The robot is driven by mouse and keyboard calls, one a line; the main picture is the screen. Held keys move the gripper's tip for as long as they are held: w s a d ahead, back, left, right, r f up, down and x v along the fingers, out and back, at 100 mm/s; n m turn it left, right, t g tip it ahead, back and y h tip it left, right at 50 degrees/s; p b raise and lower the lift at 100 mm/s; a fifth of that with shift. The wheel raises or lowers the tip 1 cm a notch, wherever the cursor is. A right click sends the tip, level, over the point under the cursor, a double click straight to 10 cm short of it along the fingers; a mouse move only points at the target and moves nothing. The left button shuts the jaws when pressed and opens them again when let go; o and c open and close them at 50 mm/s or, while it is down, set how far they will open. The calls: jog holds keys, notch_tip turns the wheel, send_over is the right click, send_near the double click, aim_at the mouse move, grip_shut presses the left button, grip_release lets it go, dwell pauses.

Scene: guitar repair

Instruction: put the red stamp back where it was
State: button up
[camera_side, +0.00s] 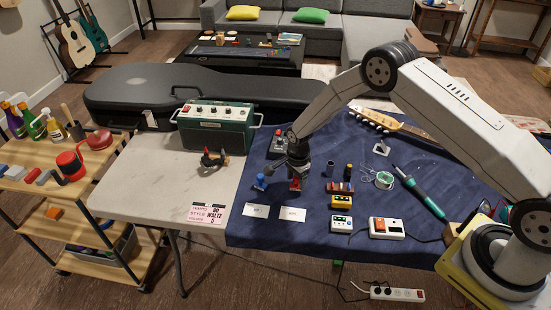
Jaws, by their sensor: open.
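The red stamp (294,184) stands on the dark blue cloth, just behind a small white card (292,214). My gripper (298,168) points down right above the red stamp and covers its upper part. The jaws are open. I cannot tell whether the fingers are around the stamp's handle or just above it. A blue stamp (260,182) stands upright close by on the left, behind another white card (256,210).
A green amplifier (216,127) stands behind on the left. To the right are a wooden block (340,187), a yellow pedal (341,202), dark cylinders (331,168), a solder spool (384,180) and a soldering iron (420,192). The white tabletop (150,180) at left has free room.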

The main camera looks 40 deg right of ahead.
notch_tip(320, 180, up, 12)
dwell(0.7)
dwell(0.4)
jog(key=s+r+n+t, duration=0.1)
jog(key=s+r+n, duration=0.5)
jog(key=s+n, duration=0.3)
jog(key=s+r+n+t, duration=0.1)
jog(key=s+r+n, duration=0.4)
jog(key=s+n, duration=0.4)
jog(key=shift+s+r+t, duration=0.3)
jog(key=shift+s+r, duration=0.05)
jog(key=shift+s, duration=2.45)
